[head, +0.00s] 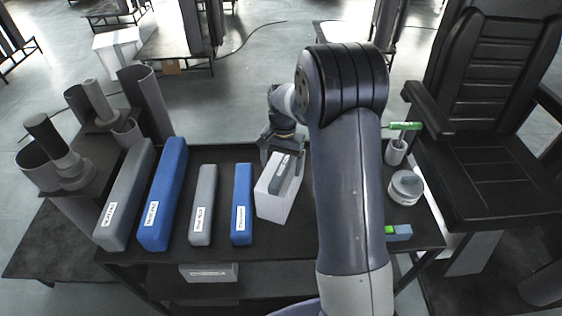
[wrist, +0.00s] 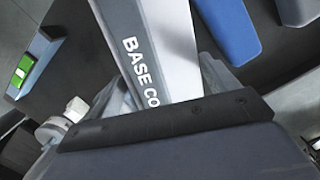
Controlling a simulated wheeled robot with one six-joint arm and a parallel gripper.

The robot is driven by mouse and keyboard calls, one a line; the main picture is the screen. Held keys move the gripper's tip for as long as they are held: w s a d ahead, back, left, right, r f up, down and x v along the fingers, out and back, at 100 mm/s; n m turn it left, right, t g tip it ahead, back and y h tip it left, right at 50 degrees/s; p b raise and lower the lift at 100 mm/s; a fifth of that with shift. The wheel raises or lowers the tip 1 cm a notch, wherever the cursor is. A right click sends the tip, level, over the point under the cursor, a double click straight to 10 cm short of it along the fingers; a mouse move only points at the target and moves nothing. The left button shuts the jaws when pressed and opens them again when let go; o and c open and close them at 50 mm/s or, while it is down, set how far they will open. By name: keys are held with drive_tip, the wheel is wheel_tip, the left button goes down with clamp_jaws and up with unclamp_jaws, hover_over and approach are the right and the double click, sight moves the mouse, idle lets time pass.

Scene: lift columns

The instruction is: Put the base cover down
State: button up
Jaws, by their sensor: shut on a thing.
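In the wrist view, the base cover (wrist: 172,35) runs up between the fingers of my gripper (wrist: 165,88), with the letters "BASE CO" readable and the rest of the label hidden.
Left of the box, labelled blue and grey bars stand on the table (head: 222,160), the nearest a short blue bar (head: 242,200). At right are a cup with a green-handled tool (head: 396,150), a round grey part (head: 405,187) and a black chair (head: 490,150).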

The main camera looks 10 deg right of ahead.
drive_tip(key=shift+f, duration=0.1)
drive_tip(key=o, duration=1)
drive_tip(key=r, duration=0.4)
drive_tip(key=r+b, duration=0.1)
drive_tip(key=r, duration=0.3)
drive_tip(key=w+r, duration=0.1)
drive_tip(key=r, duration=0.3)
drive_tip(key=shift+d+r, duration=0.1)
drive_tip(key=shift+d, duration=0.3)
